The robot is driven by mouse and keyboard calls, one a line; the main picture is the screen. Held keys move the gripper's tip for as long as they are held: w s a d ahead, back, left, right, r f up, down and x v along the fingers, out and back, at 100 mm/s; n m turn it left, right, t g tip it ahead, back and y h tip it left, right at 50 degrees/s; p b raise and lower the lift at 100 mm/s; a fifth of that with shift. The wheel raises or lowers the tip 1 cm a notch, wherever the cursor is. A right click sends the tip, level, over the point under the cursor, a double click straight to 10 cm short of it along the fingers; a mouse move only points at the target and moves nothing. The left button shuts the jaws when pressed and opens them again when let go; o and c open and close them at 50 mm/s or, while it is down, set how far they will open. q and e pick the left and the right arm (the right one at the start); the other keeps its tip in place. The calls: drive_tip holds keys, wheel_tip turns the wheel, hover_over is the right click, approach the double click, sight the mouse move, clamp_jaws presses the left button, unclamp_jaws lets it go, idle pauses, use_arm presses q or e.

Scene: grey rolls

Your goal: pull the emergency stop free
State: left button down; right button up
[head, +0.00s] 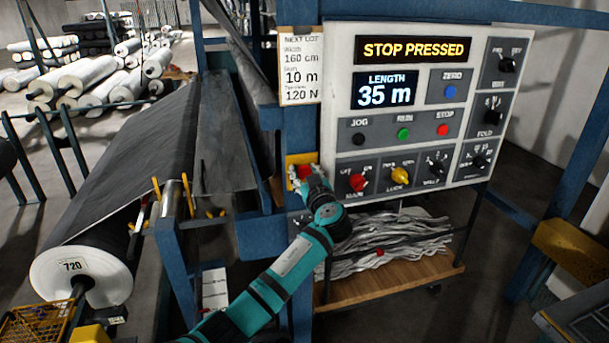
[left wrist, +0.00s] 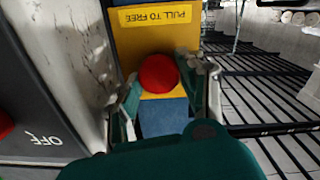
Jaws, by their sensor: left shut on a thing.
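The emergency stop is a red round button (head: 304,171) on a yellow plate (head: 301,157), fixed to the blue post left of the control panel. In the left wrist view the red button (left wrist: 158,73) sits in front of the yellow plate, which carries the words "PULL TO FREE" upside down. My left gripper (head: 304,182) is at the button, its fingers on either side of it and shut on it; it also shows in the left wrist view (left wrist: 165,95). The panel display (head: 413,50) reads "STOP PRESSED". My right gripper is not in view.
The control panel (head: 345,125) with knobs and buttons stands close right of my left gripper. A paper lot card (head: 300,68) hangs above the stop. A grey fabric roll (head: 85,275) is at the left. A cart with pale strips (head: 390,245) stands below the panel.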

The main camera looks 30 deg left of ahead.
use_arm(q)
drive_tip(key=shift+s+d+f+b, duration=0.25)
drive_tip(key=shift+s+d+b, duration=0.15)
drive_tip(key=shift+d+b, duration=0.15)
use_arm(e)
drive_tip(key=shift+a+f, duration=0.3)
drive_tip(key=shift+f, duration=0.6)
